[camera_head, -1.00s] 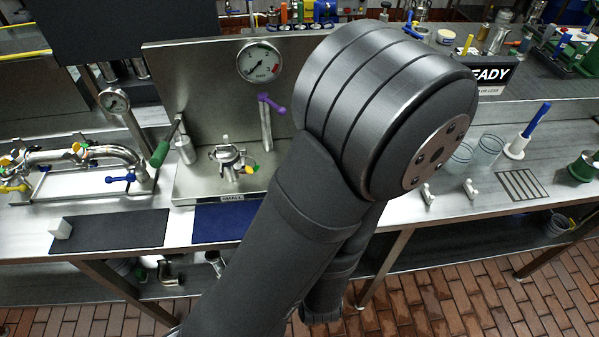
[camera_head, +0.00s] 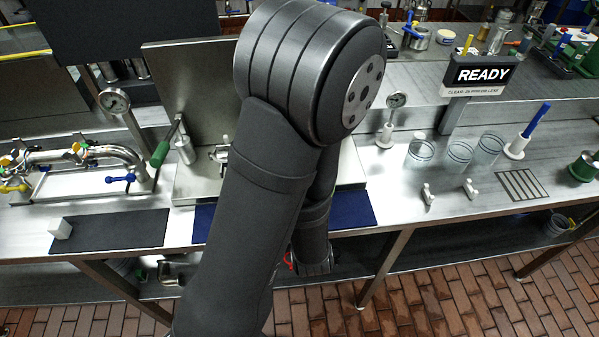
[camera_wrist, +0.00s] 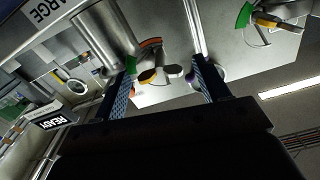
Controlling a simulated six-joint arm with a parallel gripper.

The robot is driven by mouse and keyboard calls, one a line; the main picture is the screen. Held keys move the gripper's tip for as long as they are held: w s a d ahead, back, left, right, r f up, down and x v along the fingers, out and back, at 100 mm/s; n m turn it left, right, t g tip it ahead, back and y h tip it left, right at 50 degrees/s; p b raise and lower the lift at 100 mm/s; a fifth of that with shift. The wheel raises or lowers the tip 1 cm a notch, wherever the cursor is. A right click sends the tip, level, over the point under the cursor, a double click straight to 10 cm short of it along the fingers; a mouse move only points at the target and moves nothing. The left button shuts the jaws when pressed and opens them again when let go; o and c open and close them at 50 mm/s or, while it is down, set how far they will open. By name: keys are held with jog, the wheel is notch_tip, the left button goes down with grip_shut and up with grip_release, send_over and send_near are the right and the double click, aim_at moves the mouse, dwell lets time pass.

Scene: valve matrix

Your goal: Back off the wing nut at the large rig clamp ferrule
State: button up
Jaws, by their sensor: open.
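In the wrist view my gripper (camera_wrist: 164,62) is open, its two blue fingers spread with no visible contact between them. Beyond and between the fingers shows a small fitting with an orange-red arc (camera_wrist: 150,43) and yellow-and-dark lobes (camera_wrist: 148,76), which looks like a clamp with its wing nut. I cannot tell its exact depth from the fingertips. A sign reading LARGE (camera_wrist: 45,10) is at the upper left, beside a thick steel pipe (camera_wrist: 102,35). In the head view my arm hides the gripper and the large rig.
A second fitting with a green handle (camera_wrist: 245,14) is at the wrist view's upper right. In the head view, a small steel clamp (camera_head: 220,155) shows left of my arm.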

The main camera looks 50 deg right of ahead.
jog(key=c, duration=1)
jog(key=shift+n, duration=3.6)
jog(key=o, duration=1)
